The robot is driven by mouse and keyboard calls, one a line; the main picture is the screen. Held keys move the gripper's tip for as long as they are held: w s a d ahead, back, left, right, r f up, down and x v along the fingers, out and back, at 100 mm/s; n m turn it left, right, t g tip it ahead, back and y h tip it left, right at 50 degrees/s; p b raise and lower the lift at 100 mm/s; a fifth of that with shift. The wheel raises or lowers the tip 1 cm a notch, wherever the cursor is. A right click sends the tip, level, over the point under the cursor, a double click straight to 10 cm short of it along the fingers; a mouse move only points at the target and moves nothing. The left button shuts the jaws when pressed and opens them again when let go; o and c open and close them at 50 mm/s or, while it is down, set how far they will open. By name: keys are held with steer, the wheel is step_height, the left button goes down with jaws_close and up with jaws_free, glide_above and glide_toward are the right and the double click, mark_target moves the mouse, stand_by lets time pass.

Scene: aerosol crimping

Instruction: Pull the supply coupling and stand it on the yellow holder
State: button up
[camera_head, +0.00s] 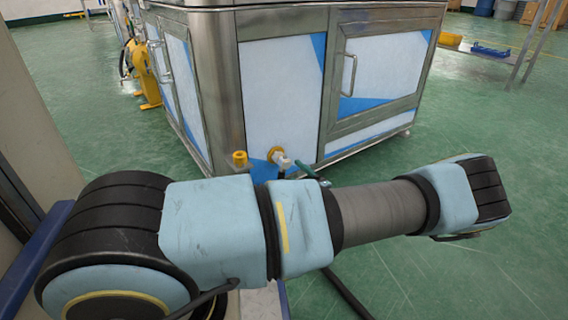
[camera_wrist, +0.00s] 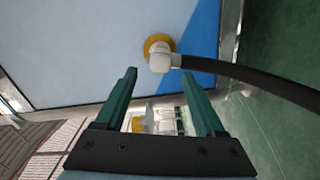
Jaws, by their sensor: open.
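The supply coupling (camera_head: 284,161) is a pale elbow piece at a yellow round port (camera_head: 276,153) on the cabinet's lower front. In the wrist view the coupling (camera_wrist: 160,60) sits against the yellow ring (camera_wrist: 153,41), with a black hose running right. The yellow holder (camera_head: 240,159) stands left of the coupling in the head view and looks empty. My gripper (camera_wrist: 160,73) is open, its two green fingers pointing toward the panel. The coupling shows just beyond the fingertips, between their lines, and is not gripped. In the head view my arm hides most of the gripper.
The steel cabinet (camera_head: 280,25) with white and blue panels fills the back. The black hose (camera_wrist: 265,82) arcs across the right of the wrist view. A yellow machine (camera_head: 143,75) stands at left. Green floor (camera_head: 470,110) is clear at right.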

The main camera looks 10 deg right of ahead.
mark_target(288, 165)
steer(key=shift+x, duration=3.4)
steer(key=shift+p, duration=0.5)
steer(key=shift+c, duration=0.3)
jaws_close()
steer(key=shift+s, duration=0.15)
steer(key=shift+p+v, duration=0.6)
steer(key=shift+v, duration=2.3)
